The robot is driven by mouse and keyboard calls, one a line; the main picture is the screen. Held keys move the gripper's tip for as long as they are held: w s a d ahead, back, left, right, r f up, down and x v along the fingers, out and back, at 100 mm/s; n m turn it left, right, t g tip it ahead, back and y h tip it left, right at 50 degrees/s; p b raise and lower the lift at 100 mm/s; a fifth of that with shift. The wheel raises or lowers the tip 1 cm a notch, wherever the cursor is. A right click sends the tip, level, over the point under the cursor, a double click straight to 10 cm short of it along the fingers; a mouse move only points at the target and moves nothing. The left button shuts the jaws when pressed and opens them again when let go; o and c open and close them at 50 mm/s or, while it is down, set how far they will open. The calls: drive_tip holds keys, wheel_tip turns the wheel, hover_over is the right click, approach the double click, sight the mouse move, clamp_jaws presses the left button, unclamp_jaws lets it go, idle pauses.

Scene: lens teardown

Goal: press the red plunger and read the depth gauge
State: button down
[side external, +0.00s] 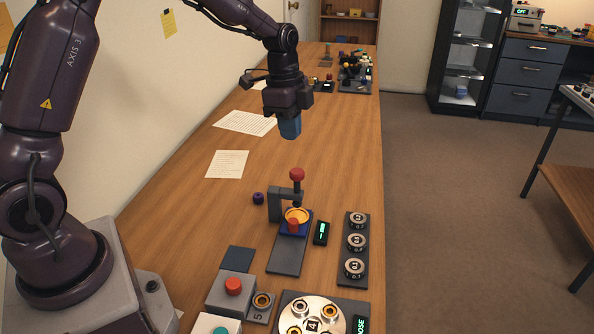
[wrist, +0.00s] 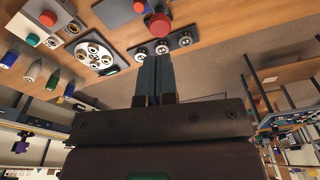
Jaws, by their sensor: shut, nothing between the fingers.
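The red plunger (side external: 297,175) stands upright on a dark bracket, its knob at the top of a dark shaft. Below it, an orange ring (side external: 297,214) and a smaller red part sit on a dark blue base. The depth gauge (side external: 321,232), a small black display with green marks, stands just right of the base; its reading is too small to make out. My gripper (side external: 290,132) is shut and empty, its blue fingers pointing down, above and behind the plunger and apart from it. In the wrist view the plunger's red knob (wrist: 159,25) shows beyond the shut fingers (wrist: 155,60).
A dark rack with three round labelled pieces (side external: 357,242) stands right of the gauge. A red button box (side external: 233,287) and a round tray (side external: 312,315) are in front. The table's middle is mostly clear.

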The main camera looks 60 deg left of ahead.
sight(295, 171)
idle(0.4)
drive_tip(key=shift+w+d+f, duration=0.1)
drive_tip(key=shift+d+f, duration=0.05)
drive_tip(key=shift+f, duration=1.6)
drive_tip(key=shift+w+d+f, duration=0.1)
drive_tip(key=shift+d+f, duration=0.05)
drive_tip(key=shift+f, duration=1.55)
